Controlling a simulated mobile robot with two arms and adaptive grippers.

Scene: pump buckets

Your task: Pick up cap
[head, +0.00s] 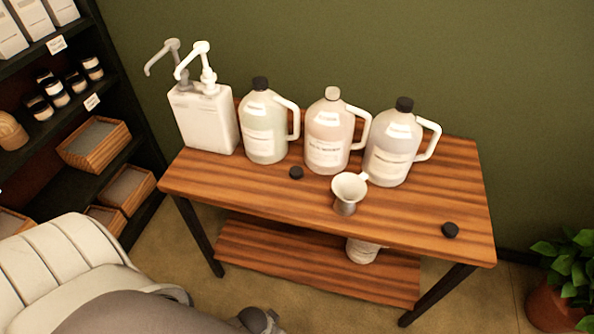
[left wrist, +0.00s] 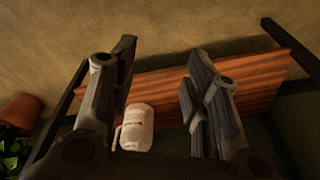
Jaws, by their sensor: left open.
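One black cap (head: 296,172) lies on the wooden table (head: 250,192), in front of the left and middle jugs. A second black cap (head: 450,230) lies near the table's right front corner. Black caps also sit on the left jug (head: 264,130) and right jug (head: 393,150); the middle jug (head: 327,135) has a pale one. My left gripper (left wrist: 162,52) is open and empty in the left wrist view, facing the lower shelf (left wrist: 165,88). No loose cap shows between its fingers. In the head view its fingers do not show clearly. My right gripper is out of view.
A white pump container (head: 205,122) stands at the table's left end. A pale funnel (head: 349,188) stands near the front edge. A white jug (head: 362,252) is on the lower shelf. A dark shelf unit stands left; a potted plant (head: 566,275) stands right.

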